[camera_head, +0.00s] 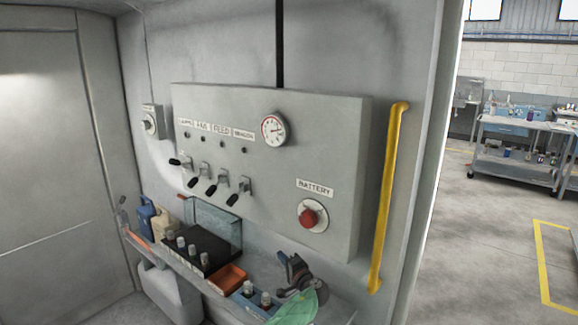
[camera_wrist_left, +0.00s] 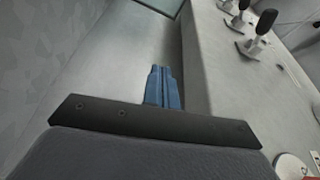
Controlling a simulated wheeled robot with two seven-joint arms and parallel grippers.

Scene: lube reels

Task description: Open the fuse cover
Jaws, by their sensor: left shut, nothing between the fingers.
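The fuse cover (camera_head: 213,219) is a clear, see-through panel. It stands up at the back of a black block (camera_head: 208,262) that carries several small fuse-like pieces (camera_head: 181,243). The edge of what looks like the same clear panel shows at the top of the left wrist view (camera_wrist_left: 160,4). My left gripper (camera_head: 283,259) is to the right of the cover, above the shelf and below the battery switch, apart from the cover. Its blue fingers (camera_wrist_left: 163,88) are together and empty. My right gripper is not in view.
A grey panel holds several levers (camera_head: 222,184), a gauge (camera_head: 274,129) and a red battery knob (camera_head: 308,217). An orange tray (camera_head: 227,278), a blue holder (camera_head: 248,305) and a green item (camera_head: 296,307) are on the shelf. A yellow handrail (camera_head: 391,190) is at right.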

